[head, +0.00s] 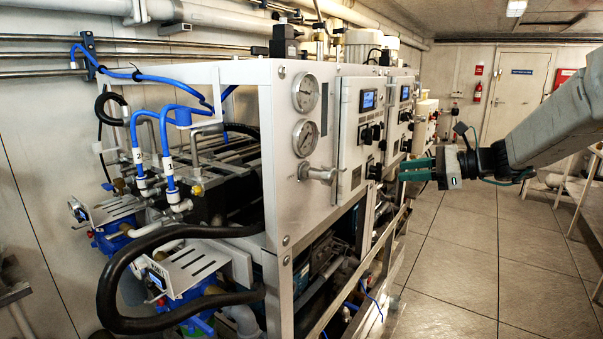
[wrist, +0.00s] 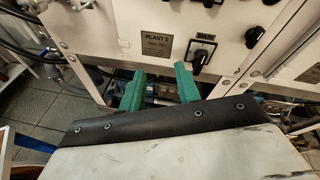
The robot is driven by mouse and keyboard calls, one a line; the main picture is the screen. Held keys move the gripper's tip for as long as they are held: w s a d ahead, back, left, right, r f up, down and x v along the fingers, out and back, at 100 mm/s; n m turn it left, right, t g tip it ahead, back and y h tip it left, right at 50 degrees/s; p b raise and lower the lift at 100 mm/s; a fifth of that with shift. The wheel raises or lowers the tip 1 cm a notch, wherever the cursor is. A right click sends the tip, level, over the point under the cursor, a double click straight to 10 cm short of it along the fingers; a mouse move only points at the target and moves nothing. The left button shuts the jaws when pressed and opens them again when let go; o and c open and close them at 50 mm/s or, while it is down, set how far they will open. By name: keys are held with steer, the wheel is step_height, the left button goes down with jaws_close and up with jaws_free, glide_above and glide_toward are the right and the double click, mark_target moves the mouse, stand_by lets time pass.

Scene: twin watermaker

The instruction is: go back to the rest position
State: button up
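My gripper (head: 402,170) is at the right of the watermaker's control panel (head: 352,135) in the head view, with its green fingers pointing left toward the panel. In the wrist view my gripper (wrist: 160,72) has its two fingers apart with nothing between them, so it is open. The black rotary switch marked MAIN (wrist: 203,50) sits just above the right fingertip. A label plate reading PLANT 1 (wrist: 158,42) is above the gap between the fingers. I cannot tell whether a finger touches the panel.
The watermaker frame (head: 286,255) with gauges (head: 305,93), hoses and pipes fills the left and middle. Open tiled floor (head: 465,265) lies to its right. A bench or rack (head: 578,200) stands at the right edge. A door (head: 515,95) and a fire extinguisher (head: 477,92) are at the back.

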steer(key=s+f+n+g+h, duration=0.2)
steer(key=s+n+h, duration=0.2)
steer(key=s, duration=0.9)
steer(key=s+a+f+n+g+h, duration=0.1)
steer(key=s+f+n+g+h, duration=0.1)
steer(key=s+n, duration=0.7)
steer(key=s+f+n+g+h, duration=0.1)
steer(key=s+f+n+h, duration=0.3)
steer(key=s, duration=1.3)
steer(key=shift+s+a+n+g+h, duration=0.25)
steer(key=shift+s+n+g+h, duration=0.15)
steer(key=shift+n+h, duration=1.2)
